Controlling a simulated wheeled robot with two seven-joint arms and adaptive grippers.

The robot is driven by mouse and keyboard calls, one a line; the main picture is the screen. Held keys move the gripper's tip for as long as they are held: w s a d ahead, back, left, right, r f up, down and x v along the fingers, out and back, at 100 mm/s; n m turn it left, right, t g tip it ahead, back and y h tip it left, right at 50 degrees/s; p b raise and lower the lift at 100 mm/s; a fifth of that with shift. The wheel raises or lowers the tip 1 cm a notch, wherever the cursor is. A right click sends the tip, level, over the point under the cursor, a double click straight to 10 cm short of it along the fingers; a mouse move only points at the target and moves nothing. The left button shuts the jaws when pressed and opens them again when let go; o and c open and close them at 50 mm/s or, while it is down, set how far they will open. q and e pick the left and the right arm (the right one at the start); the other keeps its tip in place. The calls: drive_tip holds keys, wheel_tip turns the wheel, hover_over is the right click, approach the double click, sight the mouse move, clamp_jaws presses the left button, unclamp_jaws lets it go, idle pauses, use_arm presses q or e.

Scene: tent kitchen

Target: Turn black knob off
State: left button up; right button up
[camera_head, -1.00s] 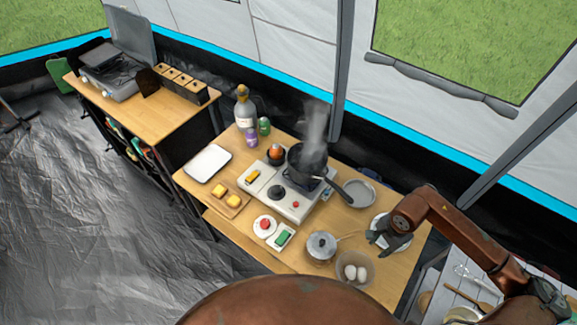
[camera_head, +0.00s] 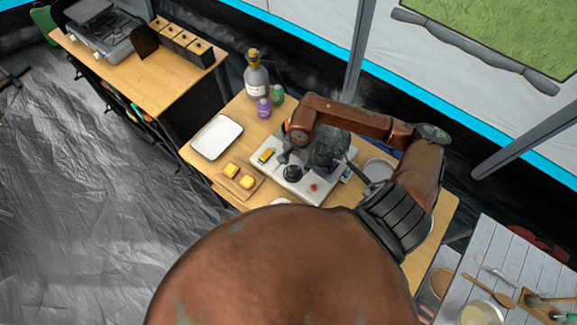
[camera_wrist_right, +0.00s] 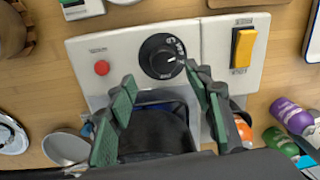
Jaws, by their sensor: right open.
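The black knob (camera_head: 292,173) is on the front of the white stove (camera_head: 300,188). In the right wrist view the knob (camera_wrist_right: 162,56) is a round dial with white markings around it, just beyond my fingertips. My right gripper (camera_head: 284,153) is above the stove, beside the knob, with its tips partly hidden in the head view. In the right wrist view the gripper (camera_wrist_right: 160,78) is open, its green-padded fingers apart with nothing gripped. A gap to the knob or contact with it is hard to judge. My left gripper is not in view.
A dark pan (camera_head: 327,152) sits on the burner under my right arm. A red button (camera_wrist_right: 101,68) and a yellow switch (camera_wrist_right: 243,48) flank the knob. A bottle (camera_head: 256,78), purple and green containers, a white tray (camera_head: 217,137) and a board with yellow pieces stand nearby.

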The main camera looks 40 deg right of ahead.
sight(293, 171)
drive_tip(key=f, duration=0.4)
drive_tip(key=shift+w+a+p, duration=0.3)
drive_tip(key=shift+w+a, duration=0.1)
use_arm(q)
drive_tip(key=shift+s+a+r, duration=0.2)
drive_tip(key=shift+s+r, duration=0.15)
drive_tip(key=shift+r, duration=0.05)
use_arm(e)
drive_tip(key=shift+f, duration=0.65)
drive_tip(key=shift+c, duration=0.6)
